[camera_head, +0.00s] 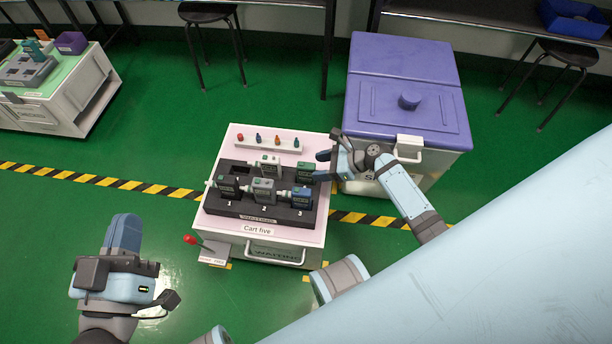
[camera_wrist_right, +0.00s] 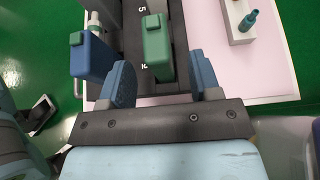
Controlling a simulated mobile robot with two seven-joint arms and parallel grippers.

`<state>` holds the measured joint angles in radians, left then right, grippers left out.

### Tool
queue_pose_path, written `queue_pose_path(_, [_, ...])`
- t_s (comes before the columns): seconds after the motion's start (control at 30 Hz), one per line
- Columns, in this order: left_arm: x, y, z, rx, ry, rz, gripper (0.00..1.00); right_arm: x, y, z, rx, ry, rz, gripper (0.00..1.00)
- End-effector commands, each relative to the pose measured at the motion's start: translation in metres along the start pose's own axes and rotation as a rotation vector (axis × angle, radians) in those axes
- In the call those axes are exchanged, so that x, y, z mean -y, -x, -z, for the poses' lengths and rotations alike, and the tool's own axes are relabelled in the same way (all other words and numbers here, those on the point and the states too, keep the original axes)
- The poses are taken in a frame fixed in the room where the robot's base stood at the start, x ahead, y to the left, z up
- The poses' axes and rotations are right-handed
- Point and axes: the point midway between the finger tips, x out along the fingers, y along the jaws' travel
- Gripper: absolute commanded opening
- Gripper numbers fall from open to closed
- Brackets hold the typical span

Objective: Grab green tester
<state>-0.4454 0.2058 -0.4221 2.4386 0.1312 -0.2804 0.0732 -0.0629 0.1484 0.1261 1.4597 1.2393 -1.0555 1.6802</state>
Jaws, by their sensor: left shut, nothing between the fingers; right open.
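The green tester (camera_head: 305,171) stands in the dark rack (camera_head: 262,212) on Cart five, at the back right of the group. In the right wrist view the green tester (camera_wrist_right: 157,47) lies just ahead of the gap between my fingers. My right gripper (camera_head: 328,163) is beside the tester's right side in the head view, with its fingers open and nothing held. The same right gripper (camera_wrist_right: 160,80) shows both blue fingers spread in the wrist view. My left gripper (camera_head: 124,232) is shut and empty over the floor at the lower left.
A blue tester (camera_head: 302,198) stands in front of the green one, beside a grey tester (camera_head: 263,191). A small bottle rack (camera_head: 268,143) lies behind. A purple-lidded bin (camera_head: 400,110) stands right of the cart.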

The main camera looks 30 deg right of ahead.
Motion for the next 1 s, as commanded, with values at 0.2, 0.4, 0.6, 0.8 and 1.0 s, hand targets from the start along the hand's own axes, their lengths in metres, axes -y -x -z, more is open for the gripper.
queue_pose_path(0.2, [0.006,0.001,-0.034,0.094,0.002,-0.008,0.0,-0.002,-0.033,0.007,0.001,0.001,-0.002,0.57])
queue_pose_path(0.4, [0.007,0.002,-0.045,0.147,0.005,-0.014,0.0,-0.002,-0.051,0.003,0.0,0.0,0.0,0.57])
queue_pose_path(0.6, [0.006,0.002,-0.045,0.152,0.006,-0.014,0.0,-0.002,-0.051,0.002,-0.001,0.0,0.0,0.57])
queue_pose_path(0.8, [0.006,0.002,-0.045,0.151,0.006,-0.014,0.0,-0.002,-0.051,0.002,-0.001,0.001,0.0,0.18])
queue_pose_path(1.0, [0.006,0.002,-0.045,0.15,0.006,-0.014,0.0,-0.002,-0.051,0.002,-0.001,0.001,0.0,0.01])
